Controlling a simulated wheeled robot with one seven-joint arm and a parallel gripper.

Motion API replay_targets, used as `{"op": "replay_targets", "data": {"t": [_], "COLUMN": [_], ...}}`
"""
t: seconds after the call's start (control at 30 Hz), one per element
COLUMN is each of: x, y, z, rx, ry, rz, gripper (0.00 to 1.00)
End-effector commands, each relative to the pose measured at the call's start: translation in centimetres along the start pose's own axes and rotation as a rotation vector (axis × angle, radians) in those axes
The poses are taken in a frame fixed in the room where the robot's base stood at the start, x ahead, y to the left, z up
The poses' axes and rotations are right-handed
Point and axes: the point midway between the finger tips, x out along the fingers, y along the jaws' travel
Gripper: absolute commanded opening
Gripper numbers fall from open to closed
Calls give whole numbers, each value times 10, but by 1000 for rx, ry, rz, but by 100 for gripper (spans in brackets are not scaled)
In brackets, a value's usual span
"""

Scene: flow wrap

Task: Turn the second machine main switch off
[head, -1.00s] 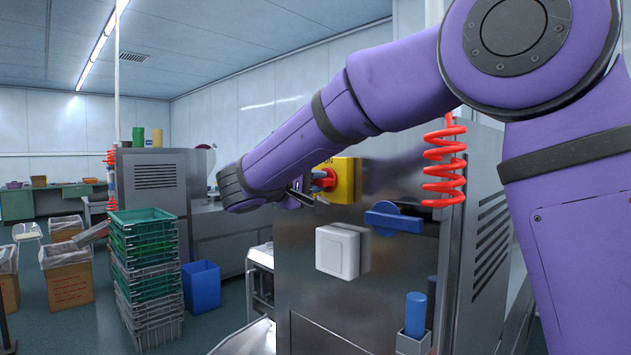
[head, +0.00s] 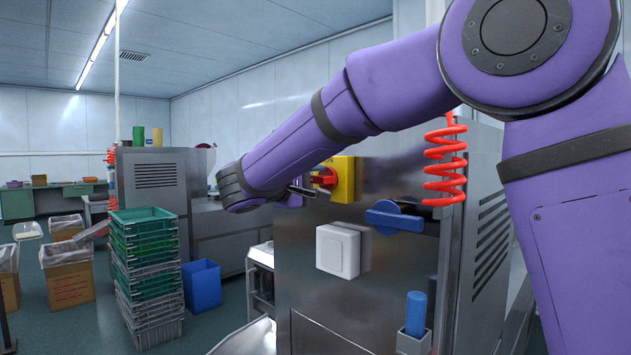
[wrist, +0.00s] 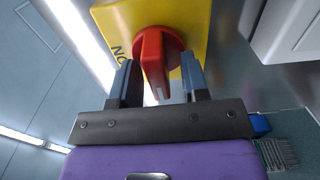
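The main switch is a red rotary handle (head: 322,178) on a yellow plate (head: 345,178), fixed to the steel machine cabinet. In the wrist view the red handle (wrist: 154,62) points down the picture toward my gripper, and the yellow plate (wrist: 195,22) carries partly hidden dark lettering. My gripper (wrist: 158,66) is open, with one finger on each side of the handle. I cannot tell whether either finger touches it. In the head view my gripper (head: 318,191) is at the switch and its fingers partly cover the handle.
Below the switch on the cabinet are a white square switch (head: 338,250), a blue handle (head: 395,217) and a blue cylinder in a holder (head: 415,312). A red coiled hose (head: 445,165) hangs to the right. Stacked crates (head: 147,275) and a blue bin (head: 201,286) stand left.

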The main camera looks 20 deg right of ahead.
Motion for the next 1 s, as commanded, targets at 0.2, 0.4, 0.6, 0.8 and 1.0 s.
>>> {"op": "replay_targets", "data": {"t": [0.2, 0.4, 0.6, 0.8, 1.0], "x": [0, -10, -44, -80, -103], "y": [0, 0, 0, 0, 0], "z": [0, 0, -1, 0, 0], "rx": [1, 1, 1, 0, 1], "ry": [-1, 1, 3, 2, 1], "rz": [0, -1, 0, 0, 0], "gripper": [43, 43, 43, 43, 43]}}
